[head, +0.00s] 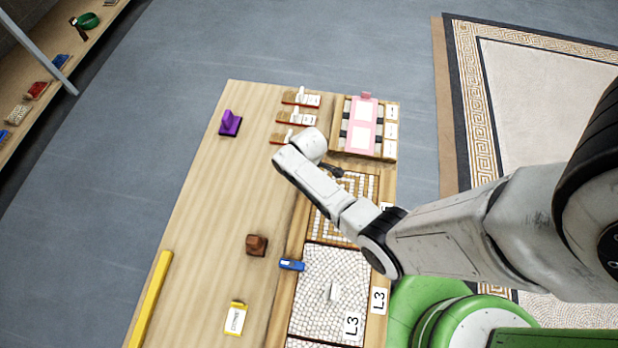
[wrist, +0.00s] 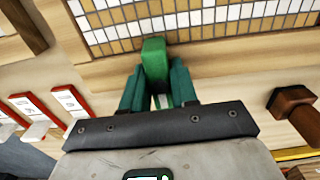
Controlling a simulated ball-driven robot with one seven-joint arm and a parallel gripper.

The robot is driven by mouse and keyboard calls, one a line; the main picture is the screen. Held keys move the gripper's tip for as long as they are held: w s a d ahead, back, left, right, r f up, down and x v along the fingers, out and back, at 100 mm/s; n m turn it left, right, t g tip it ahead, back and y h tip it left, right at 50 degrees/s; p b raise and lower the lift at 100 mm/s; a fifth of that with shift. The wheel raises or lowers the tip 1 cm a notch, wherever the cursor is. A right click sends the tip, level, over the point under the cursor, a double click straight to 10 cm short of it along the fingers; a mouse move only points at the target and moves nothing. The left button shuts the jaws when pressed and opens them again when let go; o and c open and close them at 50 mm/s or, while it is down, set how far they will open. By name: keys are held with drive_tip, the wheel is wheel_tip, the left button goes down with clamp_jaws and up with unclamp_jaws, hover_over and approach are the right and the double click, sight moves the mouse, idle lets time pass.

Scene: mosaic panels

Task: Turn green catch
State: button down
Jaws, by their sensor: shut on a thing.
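The green catch (wrist: 154,62) is a small upright block at the wooden edge of a tan-and-white mosaic panel (wrist: 215,22) in the wrist view. My gripper (wrist: 156,84) is shut on it, with a dark green finger on either side. The catch's lower part is partly hidden between the fingers. In the head view the same mosaic panel (head: 352,222) lies under my arm. The catch is hidden there behind my wrist, and only a dark bit of my gripper (head: 334,171) shows.
A pink-topped panel (head: 362,124) and several red-edged labelled pieces (head: 296,117) lie beyond my wrist. A purple piece (head: 231,122), brown block (head: 256,245), blue piece (head: 291,265) and yellow bar (head: 151,298) are on the table. The table's left-middle is clear.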

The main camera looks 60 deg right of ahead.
drive_tip(key=c, duration=1)
unclamp_jaws()
drive_tip(key=shift+o, duration=0.2)
wheel_tip(320, 180, up, 11)
drive_tip(key=p, duration=0.2)
drive_tip(key=shift+f, duration=0.1)
